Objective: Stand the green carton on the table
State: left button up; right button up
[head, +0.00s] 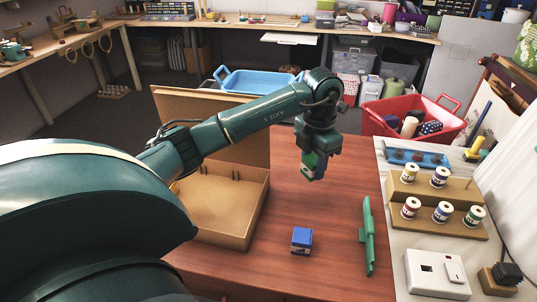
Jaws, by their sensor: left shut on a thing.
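My left gripper (318,168) points down above the brown table (335,215), beyond the blue box. It is shut on the green carton (309,163), whose green side shows beside the fingers. The gripper hides much of the carton, and I cannot tell whether its bottom touches the table. My right gripper is not in view.
A small blue box (301,240) stands nearer on the table. A long green tool (368,238) lies to the right. An open cardboard box (222,235) is at the left. A wooden thread-spool stand (436,222) and a white box (436,274) are at the right.

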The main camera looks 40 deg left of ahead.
pick_arm(q)
send_over(307, 202)
jog(key=shift+n, duration=0.4)
notch_tip(307, 202, down, 5)
jog(key=shift+f, duration=2.55)
jog(key=shift+f, duration=0.1)
jog(key=o, duration=1)
notch_tip(307, 202, up, 12)
jog(key=shift+r, duration=0.15)
